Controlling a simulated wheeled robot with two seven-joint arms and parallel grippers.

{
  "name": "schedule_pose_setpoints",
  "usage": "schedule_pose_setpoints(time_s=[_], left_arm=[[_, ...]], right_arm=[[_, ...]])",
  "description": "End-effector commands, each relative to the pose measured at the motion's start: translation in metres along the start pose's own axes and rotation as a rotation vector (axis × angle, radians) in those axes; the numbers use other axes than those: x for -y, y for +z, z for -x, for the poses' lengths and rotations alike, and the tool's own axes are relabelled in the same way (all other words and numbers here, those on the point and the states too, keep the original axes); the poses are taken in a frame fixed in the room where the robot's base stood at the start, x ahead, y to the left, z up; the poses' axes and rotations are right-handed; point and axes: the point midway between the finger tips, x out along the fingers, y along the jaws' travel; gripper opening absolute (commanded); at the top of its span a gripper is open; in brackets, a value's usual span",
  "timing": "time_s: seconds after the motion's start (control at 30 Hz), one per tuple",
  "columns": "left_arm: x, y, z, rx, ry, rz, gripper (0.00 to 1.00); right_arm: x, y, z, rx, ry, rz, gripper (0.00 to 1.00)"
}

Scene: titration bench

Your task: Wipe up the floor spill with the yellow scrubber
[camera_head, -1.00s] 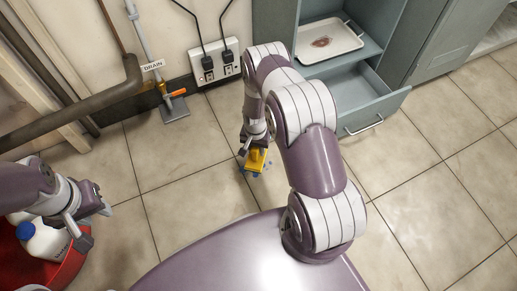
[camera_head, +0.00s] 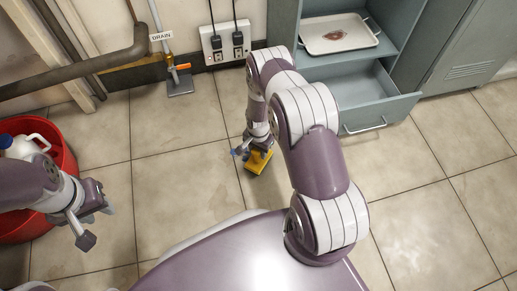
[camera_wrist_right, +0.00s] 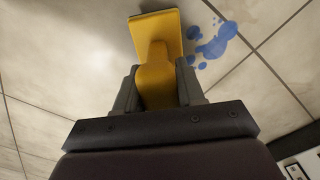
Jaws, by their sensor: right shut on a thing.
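The yellow scrubber (camera_head: 257,161) is at the floor in the middle of the head view. My right gripper (camera_wrist_right: 157,90) is shut on its handle in the right wrist view, with the flat yellow head sticking out beyond the fingers. The blue spill (camera_wrist_right: 212,42) lies on the tiles just to the right of the scrubber head in the wrist view. In the head view a bit of blue shows left of the scrubber, partly hidden by my gripper. I cannot tell whether the scrubber touches the floor. My left gripper (camera_head: 92,222) is open and empty at the left.
A red bucket (camera_head: 66,158) with a white jug (camera_head: 24,143) stands at the left. A grey cabinet with an open drawer (camera_head: 362,108) and a white tray (camera_head: 338,45) is at the back right. A drain pipe (camera_head: 168,45) and sockets (camera_head: 228,42) line the wall.

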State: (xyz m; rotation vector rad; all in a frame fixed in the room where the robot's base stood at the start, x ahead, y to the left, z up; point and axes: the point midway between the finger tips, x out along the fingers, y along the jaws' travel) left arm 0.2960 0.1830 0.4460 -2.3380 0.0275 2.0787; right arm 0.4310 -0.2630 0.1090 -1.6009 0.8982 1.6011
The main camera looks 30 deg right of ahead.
Motion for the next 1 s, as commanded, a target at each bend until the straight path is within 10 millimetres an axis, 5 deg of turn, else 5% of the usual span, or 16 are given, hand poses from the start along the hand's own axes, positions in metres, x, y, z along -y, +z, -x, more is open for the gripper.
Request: schedule_pose_setpoints(time_s=[1.0], left_arm=[[0.0, 0.001, -0.0093, 0.0, 0.0, 0.0, 0.37]], right_arm=[[0.0002, -0.0002, -0.0115, 0.0, 0.0, 0.001, 0.14]])
